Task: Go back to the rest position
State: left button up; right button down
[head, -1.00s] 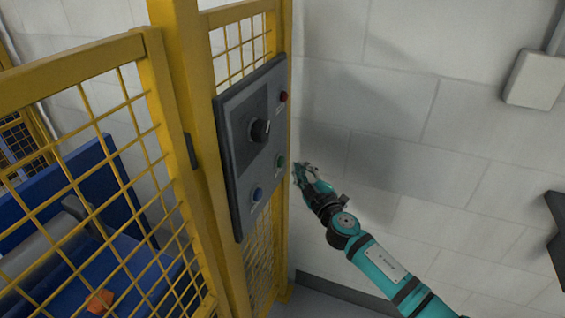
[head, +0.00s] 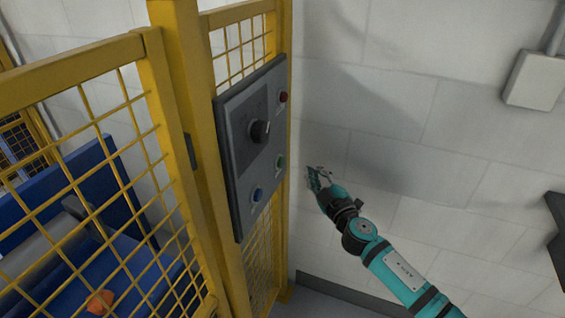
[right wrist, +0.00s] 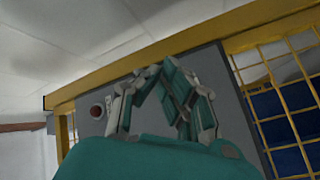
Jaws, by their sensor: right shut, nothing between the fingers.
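My right gripper (head: 316,177) is shut and empty, to the right of the grey control panel (head: 240,175) and apart from it. My teal right arm comes in from the lower right. The panel carries a black rotary knob (head: 260,131), a red button (head: 283,97), a green button (head: 281,161) and a blue button (head: 257,195). In the right wrist view the gripper (right wrist: 172,65) shows in front of the panel (right wrist: 90,122), with the red button (right wrist: 97,111) to its left. My left gripper is not in view.
Yellow mesh fencing (head: 160,120) stands on the left, with a blue machine part (head: 60,190) and an orange piece (head: 99,302) behind it. A pale block wall (head: 430,160) lies behind my arm, with a grey box (head: 537,78) at upper right.

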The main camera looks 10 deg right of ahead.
jog(key=s+d+f+m+g+h, duration=0.1)
jog(key=s+d+f+m+g, duration=0.1)
jog(key=f, duration=0.7)
jog(key=s+d+f+m+g+h, duration=0.1)
jog(key=s+d+f+g, duration=0.1)
jog(key=f, duration=0.8)
jog(key=s+d+f+m+g+h, duration=0.1)
jog(key=s+f+g, duration=0.2)
jog(key=s+f, duration=0.65)
jog(key=s+d+f+m+g+h, duration=0.15)
jog(key=s+f, duration=0.45)
jog(key=f, duration=0.6)
jog(key=s+a+f+m+g, duration=0.1)
jog(key=s+f+g, duration=0.2)
jog(key=s, duration=1)
jog(key=s+a+f+m+g+y, duration=0.1)
jog(key=s+a+f+g, duration=0.1)
jog(key=s+f, duration=0.7)
jog(key=s+a+f+m+g, duration=0.1)
jog(key=s+f+g, duration=0.3)
jog(key=s, duration=1.3)
jog(key=shift+s+a+f+m, duration=0.35)
jog(key=shift+s+f+m, duration=0.1)
jog(key=shift+f, duration=0.45)
